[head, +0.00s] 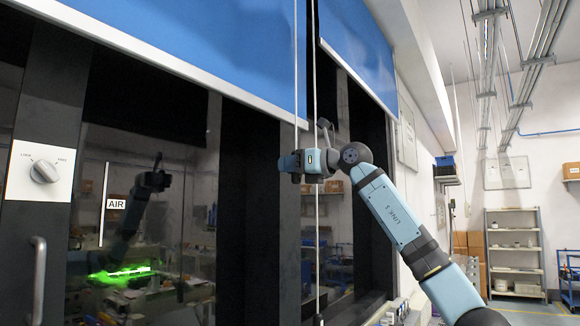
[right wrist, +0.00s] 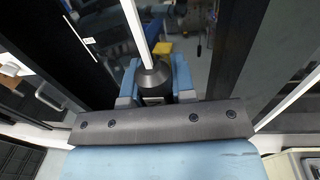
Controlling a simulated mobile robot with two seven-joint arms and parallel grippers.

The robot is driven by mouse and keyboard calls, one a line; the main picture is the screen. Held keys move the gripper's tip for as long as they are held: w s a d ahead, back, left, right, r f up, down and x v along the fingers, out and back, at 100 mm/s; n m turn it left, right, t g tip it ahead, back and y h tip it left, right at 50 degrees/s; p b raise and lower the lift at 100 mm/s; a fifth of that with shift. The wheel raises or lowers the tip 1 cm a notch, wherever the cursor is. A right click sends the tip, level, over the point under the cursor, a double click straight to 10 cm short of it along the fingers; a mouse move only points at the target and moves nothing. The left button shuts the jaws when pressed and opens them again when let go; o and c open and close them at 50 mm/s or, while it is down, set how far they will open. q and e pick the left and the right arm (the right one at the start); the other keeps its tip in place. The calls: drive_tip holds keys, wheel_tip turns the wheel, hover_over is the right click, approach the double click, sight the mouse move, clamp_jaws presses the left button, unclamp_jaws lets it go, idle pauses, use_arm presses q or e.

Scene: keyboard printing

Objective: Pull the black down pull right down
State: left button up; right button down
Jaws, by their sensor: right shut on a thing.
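The black down pull (right wrist: 155,74) is a dark cone at the end of a white cord (right wrist: 132,28) in the right wrist view. My right gripper (right wrist: 156,92) is shut on it, with a blue finger on either side. In the head view my right gripper (head: 291,162) is in front of the dark frame, at the lower end of a thin cord (head: 296,70); the pull itself is hidden there by the gripper. My left gripper is not in view.
Blue roller blinds (head: 235,45) with white bottom bars hang above dark glass panels. A second thin cord (head: 317,230) runs down beside my right gripper. A knob (head: 44,172) and a door handle (head: 38,275) are at left. A metal shelf (head: 514,250) stands at far right.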

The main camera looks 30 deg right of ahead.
use_arm(q)
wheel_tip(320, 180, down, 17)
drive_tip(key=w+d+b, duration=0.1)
drive_tip(key=b, duration=2.3)
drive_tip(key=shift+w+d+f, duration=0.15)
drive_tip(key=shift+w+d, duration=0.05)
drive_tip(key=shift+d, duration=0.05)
use_arm(e)
wheel_tip(320, 180, down, 43)
drive_tip(key=shift+a, duration=0.15)
drive_tip(key=shift+f, duration=0.1)
drive_tip(key=c, duration=0.9)
unclamp_jaws()
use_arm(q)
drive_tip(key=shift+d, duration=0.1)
use_arm(e)
drive_tip(key=shift+s, duration=0.1)
use_arm(q)
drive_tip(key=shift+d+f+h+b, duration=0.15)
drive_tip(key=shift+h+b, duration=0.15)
drive_tip(key=shift+b, duration=0.6)
use_arm(e)
drive_tip(key=shift+v, duration=6.85)
